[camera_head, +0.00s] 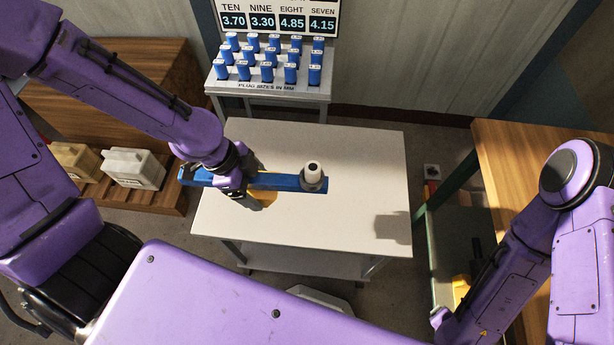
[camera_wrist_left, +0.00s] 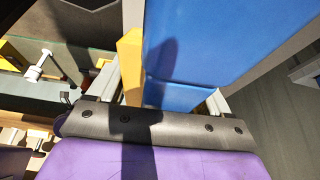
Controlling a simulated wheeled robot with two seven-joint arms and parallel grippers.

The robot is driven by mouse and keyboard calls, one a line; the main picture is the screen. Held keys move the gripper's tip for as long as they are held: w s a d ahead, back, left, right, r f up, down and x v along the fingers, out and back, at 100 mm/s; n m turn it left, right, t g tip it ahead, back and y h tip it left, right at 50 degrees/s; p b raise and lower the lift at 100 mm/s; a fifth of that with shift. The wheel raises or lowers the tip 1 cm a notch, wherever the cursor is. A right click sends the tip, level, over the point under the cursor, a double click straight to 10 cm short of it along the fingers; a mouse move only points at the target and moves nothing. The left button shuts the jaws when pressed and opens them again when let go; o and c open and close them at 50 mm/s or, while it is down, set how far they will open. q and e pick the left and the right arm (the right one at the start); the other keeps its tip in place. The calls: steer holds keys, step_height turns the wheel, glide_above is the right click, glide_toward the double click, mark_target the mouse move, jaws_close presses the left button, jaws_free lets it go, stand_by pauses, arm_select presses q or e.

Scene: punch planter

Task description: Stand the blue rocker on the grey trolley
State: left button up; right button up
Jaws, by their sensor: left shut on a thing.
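The blue rocker (camera_head: 278,182) is a long blue bar with a white and grey round part (camera_head: 312,172) near its right end and a yellow piece (camera_head: 263,196) beside it, under the bar. My left gripper (camera_head: 234,187) is shut on the rocker left of its middle. In the left wrist view the rocker (camera_wrist_left: 215,35) fills the space in front of my left gripper (camera_wrist_left: 165,95), with the yellow piece (camera_wrist_left: 130,58) beside it. The grey trolley (camera_head: 345,150) has a pale flat top below the rocker. The rocker's left end reaches past the trolley's left edge. I cannot tell whether it touches the top.
A stand (camera_head: 268,88) with several blue plugs and a size board is behind the trolley. A wooden shelf (camera_head: 155,60) with boxes stands left, and a wooden bench (camera_head: 490,165) stands right. The trolley's right half is clear. My right arm crosses the lower right.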

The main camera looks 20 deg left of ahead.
arm_select(q)
steer(key=shift+w+a+f+m+b, duration=0.15)
steer(key=shift+w+f+b, duration=0.1)
steer(key=shift+f+b, duration=0.3)
steer(key=shift+w+a+f+m+b, duration=0.1)
steer(key=shift+w+f+m+b, duration=0.15)
steer(key=shift+b, duration=0.4)
steer(key=w+a+f+b, duration=0.1)
steer(key=w+f+b, duration=0.1)
steer(key=w+b, duration=0.1)
steer(key=w+a+f+b, duration=0.2)
steer(key=w+f+b, duration=0.1)
steer(key=b, duration=0.1)
steer(key=w+a+f+b, duration=0.1)
steer(key=w+f+b, duration=0.1)
steer(key=w+b, duration=0.1)
steer(key=shift+w+a+f, duration=0.3)
steer(key=shift+w, duration=0.25)
steer(key=shift+w+a+f+b, duration=0.15)
steer(key=shift+w+f+b, duration=0.1)
steer(key=shift+w+b, duration=0.2)
steer(key=f+b, duration=0.4)
steer(key=b, duration=0.1)
steer(key=shift+w+a, duration=0.15)
steer(key=shift+w, duration=0.05)
steer(key=shift+r, duration=0.3)
steer(key=shift+f, duration=0.1)
